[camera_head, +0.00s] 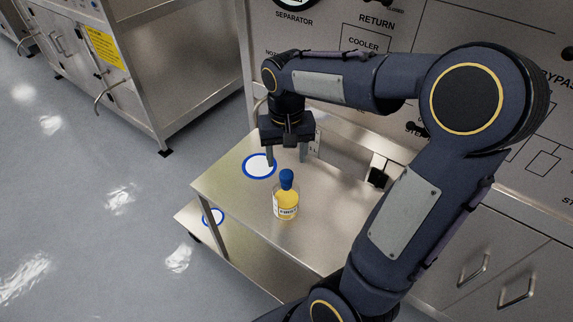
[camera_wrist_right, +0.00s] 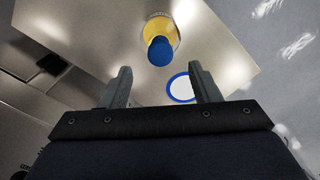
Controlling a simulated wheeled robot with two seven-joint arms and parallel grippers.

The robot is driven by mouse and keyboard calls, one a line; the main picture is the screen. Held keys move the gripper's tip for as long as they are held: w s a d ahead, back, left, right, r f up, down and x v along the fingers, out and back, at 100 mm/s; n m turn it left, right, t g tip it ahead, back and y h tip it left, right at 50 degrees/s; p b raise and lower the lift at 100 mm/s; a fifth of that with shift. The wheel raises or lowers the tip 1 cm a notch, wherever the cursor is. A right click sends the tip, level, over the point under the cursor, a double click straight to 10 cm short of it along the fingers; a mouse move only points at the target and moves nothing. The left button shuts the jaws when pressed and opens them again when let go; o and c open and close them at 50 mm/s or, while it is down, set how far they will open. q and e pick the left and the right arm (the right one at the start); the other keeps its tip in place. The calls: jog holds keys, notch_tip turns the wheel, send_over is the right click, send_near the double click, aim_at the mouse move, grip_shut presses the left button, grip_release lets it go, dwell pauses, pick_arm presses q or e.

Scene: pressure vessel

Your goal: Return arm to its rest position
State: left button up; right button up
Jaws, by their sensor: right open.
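My right arm reaches in from the lower right in the head view. Its gripper (camera_head: 287,155) is over the steel table, pointing down, with its fingers apart and nothing between them. In the wrist view the right gripper (camera_wrist_right: 163,88) also shows open and empty. A bottle of yellow liquid with a blue cap (camera_head: 286,203) stands upright on the table, apart from the fingers and nearer the front edge. The same bottle (camera_wrist_right: 158,40) shows beyond the fingertips in the wrist view. My left gripper is in neither view.
The steel table (camera_head: 235,195) has a blue-ringed white circle (camera_head: 259,166) on top and another (camera_head: 213,217) on its lower shelf. A labelled panel (camera_head: 420,40) stands close behind the arm. A steel cabinet (camera_head: 180,70) is at the upper left. Floor (camera_head: 80,200) at left is clear.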

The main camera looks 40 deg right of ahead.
jog(key=shift+r, duration=0.45)
jog(key=shift+s+a+r, duration=0.1)
jog(key=shift+s+a, duration=0.05)
jog(key=shift+s, duration=0.15)
jog(key=s+a+n+t+y, duration=0.3)
jog(key=s+a+n+t, duration=0.1)
jog(key=s+a, duration=0.6)
jog(key=shift+s+a+t+y, duration=0.35)
jog(key=shift+s+t, duration=0.45)
jog(key=shift+s, duration=0.85)
